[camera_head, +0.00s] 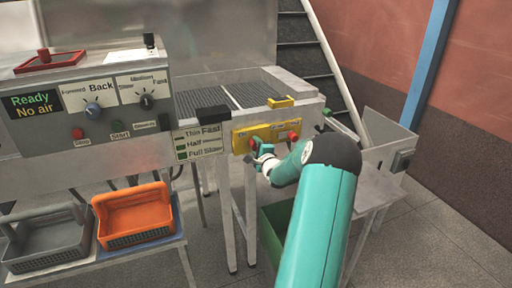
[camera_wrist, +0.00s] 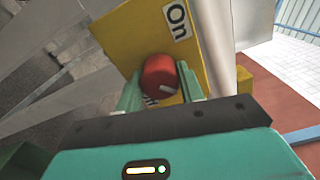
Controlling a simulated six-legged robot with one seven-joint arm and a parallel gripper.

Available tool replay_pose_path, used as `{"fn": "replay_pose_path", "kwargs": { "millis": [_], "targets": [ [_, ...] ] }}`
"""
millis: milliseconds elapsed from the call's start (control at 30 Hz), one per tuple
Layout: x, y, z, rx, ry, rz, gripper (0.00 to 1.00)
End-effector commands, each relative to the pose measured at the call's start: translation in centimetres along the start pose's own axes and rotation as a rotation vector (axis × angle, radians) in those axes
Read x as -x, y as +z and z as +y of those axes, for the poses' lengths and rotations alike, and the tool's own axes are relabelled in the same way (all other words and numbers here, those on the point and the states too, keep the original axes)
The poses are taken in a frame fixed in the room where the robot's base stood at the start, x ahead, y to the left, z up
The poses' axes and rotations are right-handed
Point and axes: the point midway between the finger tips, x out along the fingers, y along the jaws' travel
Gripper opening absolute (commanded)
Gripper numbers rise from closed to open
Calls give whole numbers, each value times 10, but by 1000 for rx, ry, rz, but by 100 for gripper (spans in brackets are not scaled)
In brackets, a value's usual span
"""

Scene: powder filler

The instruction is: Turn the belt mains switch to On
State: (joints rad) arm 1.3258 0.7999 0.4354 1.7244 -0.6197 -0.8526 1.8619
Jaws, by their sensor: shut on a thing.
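A yellow switch plate (camera_head: 240,134) is on the front of the belt frame. Its round red switch knob (camera_head: 252,143) is at my gripper (camera_head: 258,153). In the wrist view the red knob (camera_wrist: 160,76) sits between the two green fingers of my gripper (camera_wrist: 160,92), which are shut on it from both sides. The label "On" is on the yellow plate (camera_wrist: 138,32), above and right of the knob. Another label below the knob is mostly hidden by the knob and gripper.
A second red knob (camera_head: 293,136) is just right on the yellow panel. The grey control box (camera_head: 90,105) stands at left, with a sign (camera_head: 199,143) beside the panel. An orange basket (camera_head: 133,215) and a grey basket (camera_head: 45,238) are below left. A green bin (camera_head: 275,230) is underneath.

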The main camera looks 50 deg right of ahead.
Motion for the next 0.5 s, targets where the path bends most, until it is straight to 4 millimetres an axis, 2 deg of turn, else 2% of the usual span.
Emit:
{"fn": "replay_pose_path", "kwargs": {
  "millis": [467,500],
  "targets": [
    [0,0,0,-18,1,1,15],
    [0,-1,0,-18,1,1,40]
  ]
}}
